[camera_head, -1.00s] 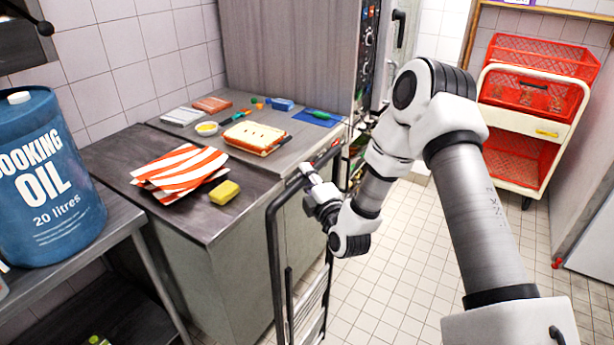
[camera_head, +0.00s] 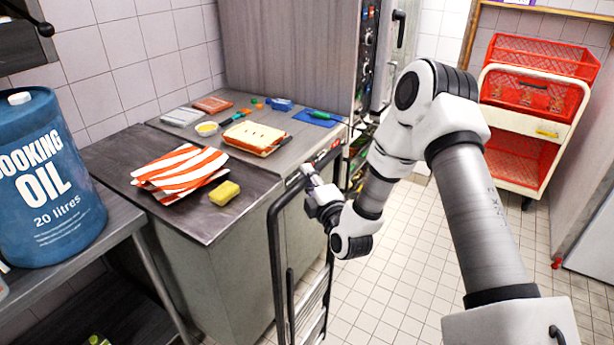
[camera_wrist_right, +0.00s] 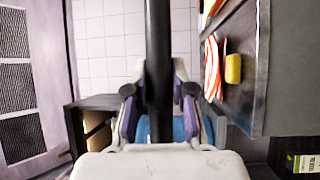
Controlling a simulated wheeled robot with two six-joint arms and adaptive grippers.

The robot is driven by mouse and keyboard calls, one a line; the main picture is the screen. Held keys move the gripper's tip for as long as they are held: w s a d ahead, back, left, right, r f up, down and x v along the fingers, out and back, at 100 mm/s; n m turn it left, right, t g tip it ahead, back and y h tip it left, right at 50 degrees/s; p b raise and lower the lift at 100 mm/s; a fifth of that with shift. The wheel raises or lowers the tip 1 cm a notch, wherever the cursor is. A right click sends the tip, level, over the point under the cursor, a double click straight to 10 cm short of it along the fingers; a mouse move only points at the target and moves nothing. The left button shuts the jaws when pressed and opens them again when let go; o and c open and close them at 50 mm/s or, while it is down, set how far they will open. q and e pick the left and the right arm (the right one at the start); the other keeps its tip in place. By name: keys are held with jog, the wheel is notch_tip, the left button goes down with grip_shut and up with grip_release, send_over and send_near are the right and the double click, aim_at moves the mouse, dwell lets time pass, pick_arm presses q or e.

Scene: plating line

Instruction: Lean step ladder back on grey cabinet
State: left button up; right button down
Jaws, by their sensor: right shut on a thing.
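The step ladder (camera_head: 275,260) is a tall dark frame with lighter treads lower down. It stands at the front right side of the grey cabinet (camera_head: 215,285), its upper end about level with the worktop. I cannot tell whether it touches the cabinet. My right gripper (camera_head: 310,178) is shut on the ladder's dark upper rail. In the right wrist view the black rail (camera_wrist_right: 159,60) runs upright between the fingers of the gripper (camera_wrist_right: 160,100). The ladder's feet are out of view. My left gripper is not in view.
On the cabinet top lie a striped cloth (camera_head: 180,172), a yellow sponge (camera_head: 224,193) and a sandwich (camera_head: 254,137). A blue oil drum (camera_head: 45,185) stands on the left table. A trolley with red crates (camera_head: 530,120) is at the back right. Tiled floor (camera_head: 410,255) is clear right of the ladder.

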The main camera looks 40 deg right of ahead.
jog(key=shift+s+d+r+p, duration=0.1)
jog(key=shift+s+d+p, duration=0.2)
jog(key=shift+s, duration=0.2)
jog(key=shift+s+d+r+p, duration=0.15)
jog(key=shift+s+p, duration=0.15)
jog(key=shift+s, duration=0.2)
dwell(1.0)
jog(key=shift+f+b, duration=0.8)
jog(key=shift+f, duration=0.7)
dwell(1.2)
jog(key=shift+s+a+f, duration=0.1)
jog(key=shift+s+f, duration=0.15)
jog(key=shift+f, duration=0.15)
dwell(0.3)
jog(key=shift+w+b, duration=0.1)
jog(key=shift+b, duration=0.2)
jog(key=shift+w+a+f+b, duration=0.15)
jog(key=shift+w+a, duration=0.2)
jog(key=shift+w, duration=0.3)
jog(key=shift+w+a+r+b, duration=0.15)
jog(key=shift+w+a, duration=0.15)
jog(key=shift+w, duration=0.4)
jog(key=shift+w+a+f+b, duration=0.15)
jog(key=shift+w+a, duration=0.2)
jog(key=shift+w, duration=0.3)
jog(key=shift+w, duration=0.15)
